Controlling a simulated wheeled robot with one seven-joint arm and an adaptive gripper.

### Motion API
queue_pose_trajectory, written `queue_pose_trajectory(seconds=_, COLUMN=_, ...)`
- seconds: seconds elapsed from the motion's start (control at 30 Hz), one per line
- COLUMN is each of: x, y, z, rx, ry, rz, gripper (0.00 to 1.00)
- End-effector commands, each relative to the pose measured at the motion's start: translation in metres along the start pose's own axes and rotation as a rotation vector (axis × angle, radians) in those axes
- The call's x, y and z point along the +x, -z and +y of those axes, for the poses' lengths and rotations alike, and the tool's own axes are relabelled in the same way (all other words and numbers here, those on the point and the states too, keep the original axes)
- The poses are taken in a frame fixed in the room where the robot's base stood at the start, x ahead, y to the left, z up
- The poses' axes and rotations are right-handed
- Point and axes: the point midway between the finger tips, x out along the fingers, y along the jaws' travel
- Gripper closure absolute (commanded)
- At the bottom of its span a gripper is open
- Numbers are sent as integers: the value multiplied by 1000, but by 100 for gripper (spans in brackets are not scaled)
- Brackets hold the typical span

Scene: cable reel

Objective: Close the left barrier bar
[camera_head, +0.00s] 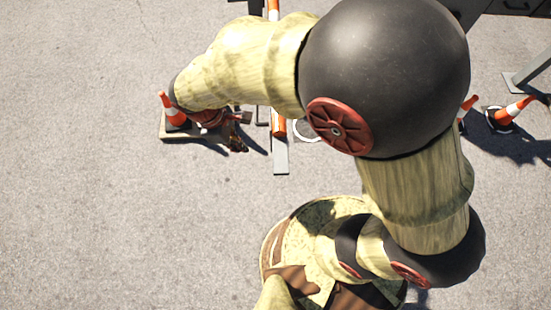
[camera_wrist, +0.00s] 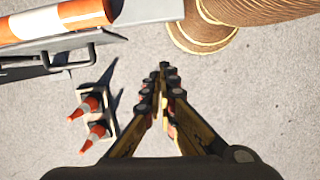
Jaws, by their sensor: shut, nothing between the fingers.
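An orange-and-white barrier bar (camera_head: 278,127) runs up the head view behind my arm, which hides much of it. In the wrist view an orange-and-white bar (camera_wrist: 60,18) lies across the top left corner, above a dark metal piece with a handle (camera_wrist: 68,55). I cannot tell for certain whether this is the left bar. My gripper (camera_wrist: 165,72) is shut and empty over the pavement, to the right of the bar and apart from it. In the head view my gripper (camera_head: 228,120) is small and partly hidden, left of the bar.
Two traffic cones on a pale base (camera_wrist: 88,122) stand at the left of the wrist view. In the head view, another cone (camera_head: 510,110) stands at far right. The pavement at left and below is clear.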

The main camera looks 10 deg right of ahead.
Motion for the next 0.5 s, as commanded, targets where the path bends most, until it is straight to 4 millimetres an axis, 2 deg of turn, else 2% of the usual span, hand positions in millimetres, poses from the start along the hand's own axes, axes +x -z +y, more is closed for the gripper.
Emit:
queue_pose_trajectory(seconds=0.27, x=8, y=-2, z=0, rx=-75, ry=0, rz=-4, gripper=100)
queue_pose_trajectory(seconds=0.37, x=20, y=-2, z=0, rx=-73, ry=1, rz=-5, gripper=100)
queue_pose_trajectory(seconds=0.5, x=47, y=-2, z=0, rx=-72, ry=2, rz=-7, gripper=100)
